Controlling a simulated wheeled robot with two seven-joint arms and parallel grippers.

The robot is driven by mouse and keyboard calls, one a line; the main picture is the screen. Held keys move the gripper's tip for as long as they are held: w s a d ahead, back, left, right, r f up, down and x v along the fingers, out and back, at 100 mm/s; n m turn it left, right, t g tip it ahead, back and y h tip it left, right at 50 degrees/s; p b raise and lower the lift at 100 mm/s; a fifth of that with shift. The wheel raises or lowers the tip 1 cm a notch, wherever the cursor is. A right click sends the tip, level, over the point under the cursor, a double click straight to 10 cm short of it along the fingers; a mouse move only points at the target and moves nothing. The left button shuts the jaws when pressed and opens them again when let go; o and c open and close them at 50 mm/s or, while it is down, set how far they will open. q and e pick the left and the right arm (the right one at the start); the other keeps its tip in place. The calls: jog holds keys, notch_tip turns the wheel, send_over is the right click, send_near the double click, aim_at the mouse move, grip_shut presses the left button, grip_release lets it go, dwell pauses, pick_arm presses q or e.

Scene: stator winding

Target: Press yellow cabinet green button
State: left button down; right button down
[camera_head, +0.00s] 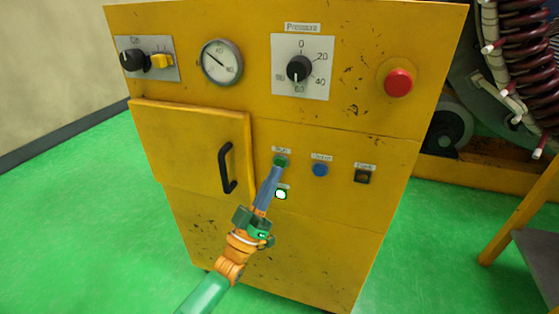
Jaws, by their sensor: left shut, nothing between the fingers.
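The yellow cabinet (330,245) stands in front of me. Its green button (281,159) sits under a small label on the lower front panel. My left gripper (277,169) is shut and empty, its tip right at the lower edge of the green button. I cannot tell whether the tip touches it, and the gripper covers part of it. A lit whitish-green button (281,194) shows just below, beside the gripper's fingers. My right gripper is not in view.
A blue button (320,170) and a black switch (362,176) sit to the right. A red button (398,82), a pressure dial (299,69) and a gauge (221,63) are above. A black door handle (226,168) juts out at left. Machinery with coils (525,60) stands at right.

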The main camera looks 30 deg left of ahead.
pick_arm(q)
jog(key=s+p, duration=0.1)
jog(key=s, duration=0.1)
jog(key=s+d+p, duration=0.1)
jog(key=s+p, duration=0.1)
jog(key=s, duration=0.1)
jog(key=shift+d, duration=0.1)
dwell(0.4)
dwell(0.5)
